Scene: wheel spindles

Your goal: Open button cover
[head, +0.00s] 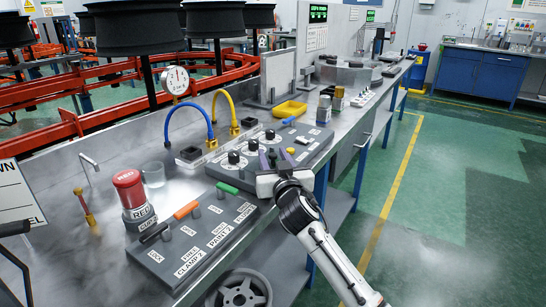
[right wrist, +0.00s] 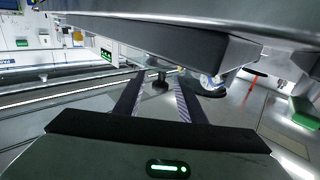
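My right gripper (head: 268,158) is over the grey control panel (head: 312,150) on the bench, near its front edge. Its two fingers stand apart in the right wrist view (right wrist: 160,92), with nothing held between them. A small dark knob-like thing (right wrist: 161,82) shows beyond the fingertips. The panel carries black knobs (head: 233,157) on round dials and a small yellow piece (head: 291,151) right of the fingers. I cannot make out which part is the button cover; the gripper hides part of the panel. My left gripper is not in view.
A second panel (head: 160,255) with orange and green handles lies nearer. The green floor (head: 450,210) is clear.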

